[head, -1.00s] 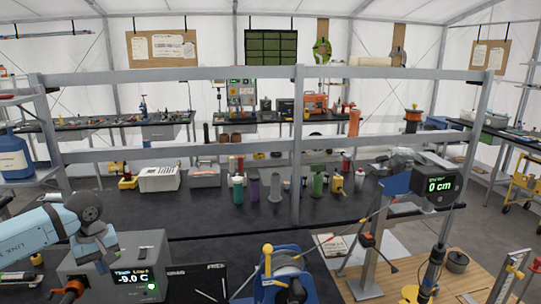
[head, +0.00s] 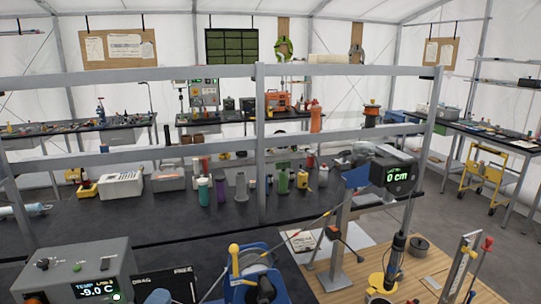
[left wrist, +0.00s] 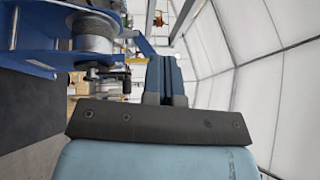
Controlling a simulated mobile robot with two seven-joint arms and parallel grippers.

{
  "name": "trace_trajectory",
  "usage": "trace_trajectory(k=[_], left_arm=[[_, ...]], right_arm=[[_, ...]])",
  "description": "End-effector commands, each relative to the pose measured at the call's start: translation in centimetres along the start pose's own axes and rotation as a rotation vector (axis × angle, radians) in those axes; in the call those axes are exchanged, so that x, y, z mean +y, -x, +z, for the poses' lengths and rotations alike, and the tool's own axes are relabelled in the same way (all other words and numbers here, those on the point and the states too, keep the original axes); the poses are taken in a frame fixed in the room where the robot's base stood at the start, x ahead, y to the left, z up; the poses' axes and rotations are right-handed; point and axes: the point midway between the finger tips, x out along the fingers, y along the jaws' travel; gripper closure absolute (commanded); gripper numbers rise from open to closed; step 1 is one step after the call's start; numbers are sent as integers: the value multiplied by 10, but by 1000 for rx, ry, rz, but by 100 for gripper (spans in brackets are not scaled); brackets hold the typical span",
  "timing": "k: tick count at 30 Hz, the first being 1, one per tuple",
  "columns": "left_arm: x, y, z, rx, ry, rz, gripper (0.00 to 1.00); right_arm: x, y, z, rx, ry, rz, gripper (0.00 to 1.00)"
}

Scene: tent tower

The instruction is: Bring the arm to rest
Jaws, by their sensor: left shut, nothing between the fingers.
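My left gripper shows in the left wrist view (left wrist: 166,62) with its two blue fingers together and nothing visible between them. A blue winch with a grey cable spool (left wrist: 94,35) is to the left of the fingers in that view. In the head view the same winch (head: 250,275) stands at the bottom middle. A small rounded blue part (head: 157,297) shows at the bottom edge, left of the winch; it looks like part of my left arm. The rest of that arm is out of the head view. My right gripper is not in view.
A grey box reading -9.0 C (head: 75,268) stands at the lower left. A post with a 0 cm display (head: 398,174) stands right of the winch on a wooden top (head: 345,280). A grey rail frame (head: 261,150) crosses the dark bench, which holds several bottles.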

Motion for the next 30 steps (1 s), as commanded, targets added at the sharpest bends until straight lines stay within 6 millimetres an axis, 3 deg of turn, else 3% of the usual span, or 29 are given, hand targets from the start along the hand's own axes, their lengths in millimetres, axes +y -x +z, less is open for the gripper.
trace_trajectory(k=[3, 6, 9, 15, 26, 30], left_arm=[[46, 48, 18, -253, 426, 262, 100], [79, 92, 22, -443, 701, 450, 100], [101, 130, 18, -591, 888, 593, 100], [124, 192, 5, -818, 1132, 804, 100], [133, 272, -21, -1105, 1362, 1060, 100], [149, 260, -24, -1053, 1378, 1023, 100]], right_arm=[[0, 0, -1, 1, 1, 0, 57], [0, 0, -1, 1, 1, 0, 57], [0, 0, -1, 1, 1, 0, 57], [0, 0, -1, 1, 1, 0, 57], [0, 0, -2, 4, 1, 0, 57], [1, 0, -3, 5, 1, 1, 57]])
